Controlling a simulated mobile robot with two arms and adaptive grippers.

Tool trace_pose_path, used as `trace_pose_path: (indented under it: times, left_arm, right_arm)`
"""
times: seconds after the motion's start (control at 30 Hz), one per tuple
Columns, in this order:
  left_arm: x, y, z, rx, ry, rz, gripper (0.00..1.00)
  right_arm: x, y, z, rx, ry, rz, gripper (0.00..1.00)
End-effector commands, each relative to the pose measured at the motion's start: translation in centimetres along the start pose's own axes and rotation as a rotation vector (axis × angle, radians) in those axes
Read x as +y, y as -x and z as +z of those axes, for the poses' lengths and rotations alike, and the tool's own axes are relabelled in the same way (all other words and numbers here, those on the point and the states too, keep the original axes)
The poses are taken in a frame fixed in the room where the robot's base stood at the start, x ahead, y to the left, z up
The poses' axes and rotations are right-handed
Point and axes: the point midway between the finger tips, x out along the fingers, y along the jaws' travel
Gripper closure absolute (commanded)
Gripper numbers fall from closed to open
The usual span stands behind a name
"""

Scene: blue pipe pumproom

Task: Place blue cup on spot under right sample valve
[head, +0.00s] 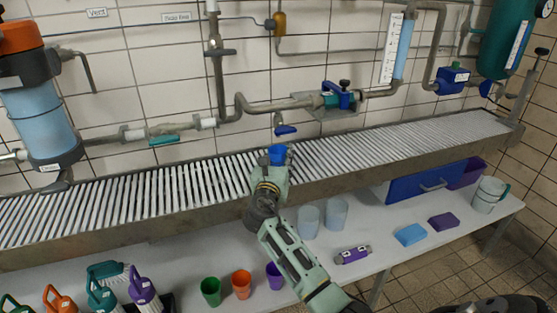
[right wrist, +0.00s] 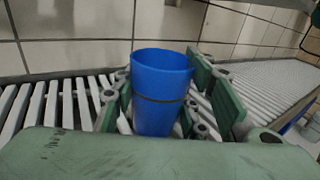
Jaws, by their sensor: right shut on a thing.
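The blue cup (head: 278,151) is upright in my right gripper (head: 272,160), over the slatted grating (head: 190,187) of the long shelf. In the right wrist view the blue cup (right wrist: 160,85) stands between the green finger pads of the gripper (right wrist: 168,98), which is shut on it. A small valve with a blue handle (head: 286,130) hangs from the pipe just above the cup in the head view. I cannot tell whether the cup's base touches the slats. The gripper hides its lower part in the head view. No marked spot shows. My left gripper is not in view.
The tiled wall and pipes run close behind the grating. A valve with a teal handle (head: 164,140) is further left. The lower table holds a green cup (head: 211,291), an orange cup (head: 242,284), a purple cup (head: 275,275) and clear beakers (head: 336,213). The grating is otherwise clear.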

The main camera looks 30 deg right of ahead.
Motion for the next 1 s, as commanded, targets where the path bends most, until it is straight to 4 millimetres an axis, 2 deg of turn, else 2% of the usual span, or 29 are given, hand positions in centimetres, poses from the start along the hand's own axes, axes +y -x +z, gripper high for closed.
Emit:
trace_pose_path:
  times: [0.23, 0.27, 0.47, 0.83, 0.9, 1.0]
  left_arm:
    - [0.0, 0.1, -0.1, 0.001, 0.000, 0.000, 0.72]
    - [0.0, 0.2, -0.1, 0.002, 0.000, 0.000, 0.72]
    - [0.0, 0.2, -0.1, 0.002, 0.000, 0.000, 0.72]
    - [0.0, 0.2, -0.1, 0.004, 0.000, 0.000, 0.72]
    - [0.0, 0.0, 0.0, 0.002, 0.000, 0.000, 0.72]
    - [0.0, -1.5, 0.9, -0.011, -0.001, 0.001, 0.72]
  right_arm:
    - [0.0, 0.0, -0.3, 0.001, 0.001, 0.000, 0.80]
    - [0.0, 0.0, -0.2, 0.001, 0.001, 0.000, 0.58]
    - [0.0, 0.0, -0.2, 0.001, 0.000, 0.000, 0.41]
    - [0.0, 0.2, 0.1, 0.000, -0.001, 0.001, 0.41]
    - [0.1, 1.0, 0.1, 0.001, 0.000, 0.002, 0.41]
    - [0.1, 2.7, 0.1, 0.002, -0.001, 0.003, 0.41]
